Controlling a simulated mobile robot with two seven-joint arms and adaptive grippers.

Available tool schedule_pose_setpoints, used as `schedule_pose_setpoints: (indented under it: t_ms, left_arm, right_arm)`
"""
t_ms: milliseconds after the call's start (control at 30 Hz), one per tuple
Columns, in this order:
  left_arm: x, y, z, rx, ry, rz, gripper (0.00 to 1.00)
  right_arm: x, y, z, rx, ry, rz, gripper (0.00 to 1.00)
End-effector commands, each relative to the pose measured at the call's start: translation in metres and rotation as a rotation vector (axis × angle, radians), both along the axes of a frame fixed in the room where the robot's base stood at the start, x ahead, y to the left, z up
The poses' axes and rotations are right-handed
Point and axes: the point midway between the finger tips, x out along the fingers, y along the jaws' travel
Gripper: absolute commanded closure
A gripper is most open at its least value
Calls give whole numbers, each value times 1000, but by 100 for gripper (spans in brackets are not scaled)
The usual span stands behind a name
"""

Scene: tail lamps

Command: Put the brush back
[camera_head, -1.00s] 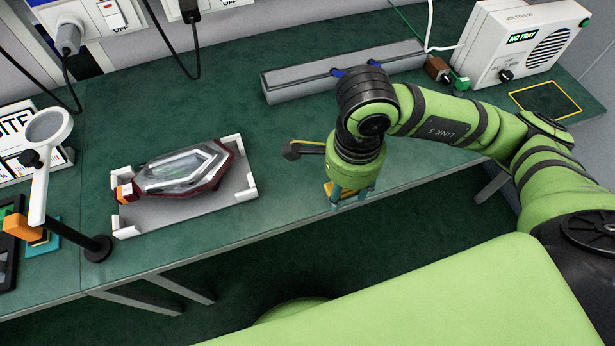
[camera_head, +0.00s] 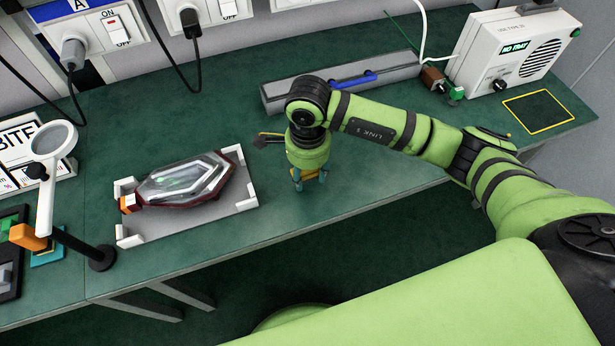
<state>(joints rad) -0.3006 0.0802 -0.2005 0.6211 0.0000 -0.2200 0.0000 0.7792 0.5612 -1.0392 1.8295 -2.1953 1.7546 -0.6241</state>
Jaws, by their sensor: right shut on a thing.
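My right gripper (camera_head: 310,182) points down over the front part of the green bench. It is shut on the brush (camera_head: 269,138), which has a dark head and a thin yellow-orange handle. The head sticks out to the left of my wrist; the wrist hides part of the handle. The brush appears held just above the bench, but the gap cannot be told. A long grey block (camera_head: 290,96) with a blue piece (camera_head: 352,80) on top lies behind my wrist. My left gripper is not in view.
A tail lamp (camera_head: 185,182) lies in a grey tray (camera_head: 215,222) left of my gripper. A magnifier (camera_head: 53,139) on a stand is at far left. A white tester box (camera_head: 517,45) and a yellow-outlined square (camera_head: 540,110) are at right.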

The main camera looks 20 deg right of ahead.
Motion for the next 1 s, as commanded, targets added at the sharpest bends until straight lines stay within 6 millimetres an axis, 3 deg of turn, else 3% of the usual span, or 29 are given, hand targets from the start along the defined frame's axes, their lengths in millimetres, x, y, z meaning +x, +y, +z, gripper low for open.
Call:
schedule_pose_setpoints:
  t_ms: [367, 767, 800, 833, 1000]
  left_arm:
    - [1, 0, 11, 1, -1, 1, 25]
    - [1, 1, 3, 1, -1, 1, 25]
    - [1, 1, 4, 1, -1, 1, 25]
    - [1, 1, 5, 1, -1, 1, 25]
    - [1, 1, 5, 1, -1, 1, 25]
  right_arm:
    - [1, 0, -36, -1, 2, 0, 80]
    - [2, 0, -43, 0, -1, 1, 80]
    - [2, 0, -41, 0, -1, 1, 42]
    - [2, 0, -41, 0, -1, 1, 30]
    - [1, 0, -41, 0, 0, 1, 30]
